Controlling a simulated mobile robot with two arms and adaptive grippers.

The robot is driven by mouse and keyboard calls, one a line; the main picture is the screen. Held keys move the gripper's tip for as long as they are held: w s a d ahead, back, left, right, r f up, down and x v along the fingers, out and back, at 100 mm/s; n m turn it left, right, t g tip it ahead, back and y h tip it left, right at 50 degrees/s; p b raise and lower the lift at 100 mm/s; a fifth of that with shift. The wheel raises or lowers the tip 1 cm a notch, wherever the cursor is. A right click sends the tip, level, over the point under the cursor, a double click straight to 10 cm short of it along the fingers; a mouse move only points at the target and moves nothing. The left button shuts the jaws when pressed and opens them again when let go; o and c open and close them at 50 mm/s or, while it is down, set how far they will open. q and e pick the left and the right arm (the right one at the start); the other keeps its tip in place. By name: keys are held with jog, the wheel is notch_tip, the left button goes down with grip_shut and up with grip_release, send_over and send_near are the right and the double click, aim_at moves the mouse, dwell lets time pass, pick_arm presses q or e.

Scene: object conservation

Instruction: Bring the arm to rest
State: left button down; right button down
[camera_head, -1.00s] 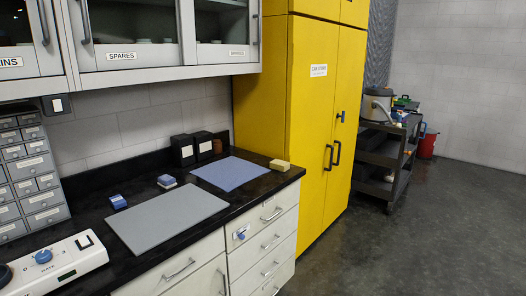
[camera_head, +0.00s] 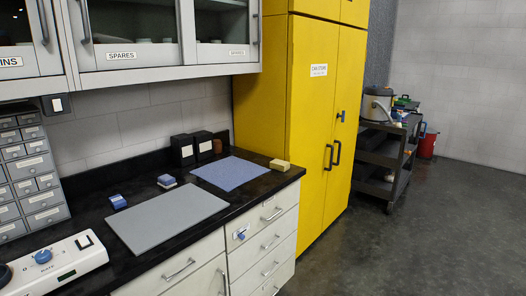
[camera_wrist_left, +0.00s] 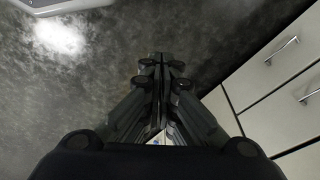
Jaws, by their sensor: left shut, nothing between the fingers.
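My left gripper (camera_wrist_left: 160,65) shows in the left wrist view, pointing down over the dark, shiny floor (camera_wrist_left: 95,90). Its dark fingers are together with nothing between them. White drawer fronts (camera_wrist_left: 265,75) with metal handles are to its right, apart from the fingers. Neither arm nor gripper shows in the head view. My right gripper is in no frame.
A yellow cabinet (camera_head: 310,130) and a dark cart (camera_head: 385,155) stand beyond. The floor at right (camera_head: 430,230) is clear.

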pick_arm(q)
jog(key=s+a+f+g, duration=0.1)
jog(key=s+a+f, duration=0.2)
jog(key=s+f, duration=1.4)
jog(key=shift+s+f, duration=0.35)
jog(key=shift+f, duration=0.05)
